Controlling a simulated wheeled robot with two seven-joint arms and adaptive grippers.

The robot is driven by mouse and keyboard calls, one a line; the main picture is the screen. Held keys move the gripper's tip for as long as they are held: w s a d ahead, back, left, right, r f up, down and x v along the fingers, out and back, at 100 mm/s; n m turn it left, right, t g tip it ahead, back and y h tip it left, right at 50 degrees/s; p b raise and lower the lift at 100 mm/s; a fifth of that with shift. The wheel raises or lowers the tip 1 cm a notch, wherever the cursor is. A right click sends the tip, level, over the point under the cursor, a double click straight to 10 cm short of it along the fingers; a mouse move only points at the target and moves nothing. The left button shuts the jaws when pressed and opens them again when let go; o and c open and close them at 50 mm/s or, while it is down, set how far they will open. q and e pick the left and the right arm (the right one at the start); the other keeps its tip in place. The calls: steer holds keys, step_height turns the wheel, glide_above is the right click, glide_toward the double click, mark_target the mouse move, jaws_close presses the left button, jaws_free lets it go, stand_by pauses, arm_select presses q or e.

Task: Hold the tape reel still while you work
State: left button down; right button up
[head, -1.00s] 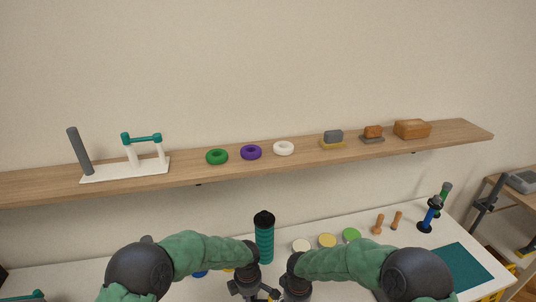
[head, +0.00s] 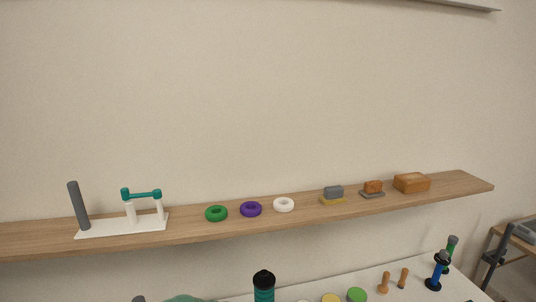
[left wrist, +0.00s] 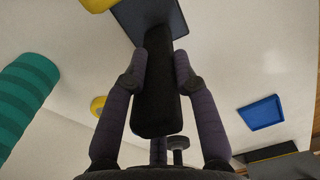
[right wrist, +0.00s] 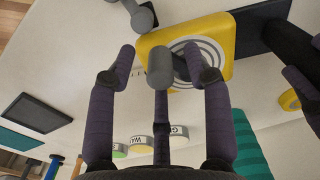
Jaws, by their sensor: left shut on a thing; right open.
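The tape reel (right wrist: 222,32) has a yellow body with grey and white rings on its face and shows in the right wrist view. Its black handle (right wrist: 290,40) extends right; in the left wrist view my left gripper (left wrist: 160,70) is shut on this black handle (left wrist: 157,100). A bit of yellow body (left wrist: 98,4) shows at the top there. My right gripper (right wrist: 159,52) is open, its fingers on either side of a grey knob (right wrist: 160,68) in front of the reel's face. I cannot tell whether they touch it. Both grippers are out of the head view.
A teal ribbed bottle with a black cap (head: 264,286) stands on the white table. A blue tray (left wrist: 262,113) lies on it. Several round tins, including a green one (head: 357,295), and wooden pegs (head: 384,283) stand nearby. The wall shelf (head: 310,218) holds rings and blocks.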

steer(key=shift+r, duration=2.5)
step_height(320, 180, up, 12)
steer(key=shift+c, duration=0.4)
step_height(320, 180, down, 17)
steer(key=shift+f, duration=0.1)
steer(key=c, duration=0.7)
